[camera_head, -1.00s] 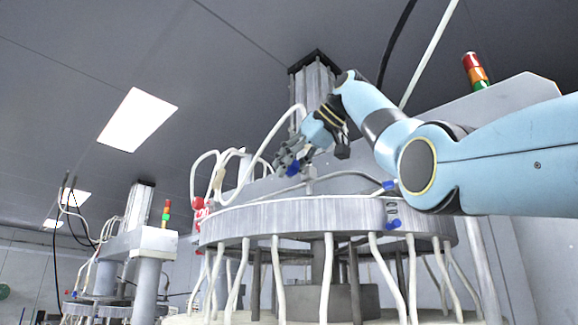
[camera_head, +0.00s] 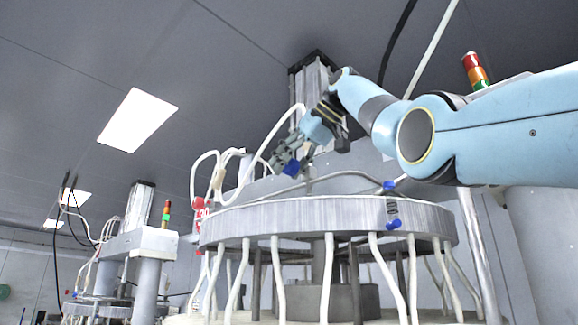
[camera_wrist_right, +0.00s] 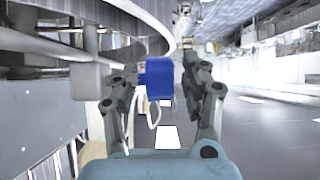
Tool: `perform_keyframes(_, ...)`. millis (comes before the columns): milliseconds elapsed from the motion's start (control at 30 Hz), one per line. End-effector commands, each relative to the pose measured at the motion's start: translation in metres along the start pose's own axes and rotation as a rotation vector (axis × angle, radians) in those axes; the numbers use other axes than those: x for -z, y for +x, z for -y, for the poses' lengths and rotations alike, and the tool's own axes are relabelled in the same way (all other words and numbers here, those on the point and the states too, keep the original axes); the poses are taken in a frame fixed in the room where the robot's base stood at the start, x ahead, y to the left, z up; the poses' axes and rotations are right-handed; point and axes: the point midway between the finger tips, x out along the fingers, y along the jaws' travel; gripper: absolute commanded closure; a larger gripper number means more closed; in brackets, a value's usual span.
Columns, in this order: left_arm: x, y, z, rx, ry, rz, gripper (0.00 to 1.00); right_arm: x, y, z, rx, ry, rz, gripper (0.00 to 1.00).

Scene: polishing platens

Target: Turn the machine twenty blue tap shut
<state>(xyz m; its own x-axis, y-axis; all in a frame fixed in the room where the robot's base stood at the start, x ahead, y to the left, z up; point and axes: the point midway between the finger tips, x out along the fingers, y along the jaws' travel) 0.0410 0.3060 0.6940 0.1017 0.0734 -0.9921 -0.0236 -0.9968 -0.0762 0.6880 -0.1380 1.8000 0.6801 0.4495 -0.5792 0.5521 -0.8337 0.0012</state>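A blue tap (camera_head: 291,168) shows at my right gripper (camera_head: 286,158), above the round metal platen (camera_head: 330,215) in the head view. In the right wrist view the blue tap (camera_wrist_right: 158,78) is a short blue cylinder between the two fingers of my right gripper (camera_wrist_right: 160,72). The left finger is close to its edge, and a gap shows on the right side. The gripper is open around the tap; whether a finger touches it I cannot tell. A red sign (camera_head: 202,210) with white digits is partly hidden. My left gripper is not in view.
More blue fittings (camera_head: 393,224) sit on the platen's right rim. White hoses (camera_head: 276,280) hang below it, and a white hose (camera_head: 262,150) loops left of the gripper. A signal tower (camera_head: 475,71) stands at upper right. A second machine (camera_head: 140,243) stands at left.

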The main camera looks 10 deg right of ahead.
Motion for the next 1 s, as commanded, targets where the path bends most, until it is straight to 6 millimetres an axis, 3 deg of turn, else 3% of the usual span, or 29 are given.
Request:
perform_keyframes(267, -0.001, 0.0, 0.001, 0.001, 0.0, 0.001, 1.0, 0.0, -0.005, -0.001, 0.0, 0.001, 0.001, 0.54)
perform_keyframes(700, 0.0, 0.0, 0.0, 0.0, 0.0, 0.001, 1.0, 0.0, -0.093, -0.001, -0.001, 0.0, -0.001, 0.54)
perform_keyframes(1000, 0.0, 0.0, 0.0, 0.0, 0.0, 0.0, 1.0, 0.0, -0.119, 0.0, 0.0, 0.001, 0.001, 0.54)
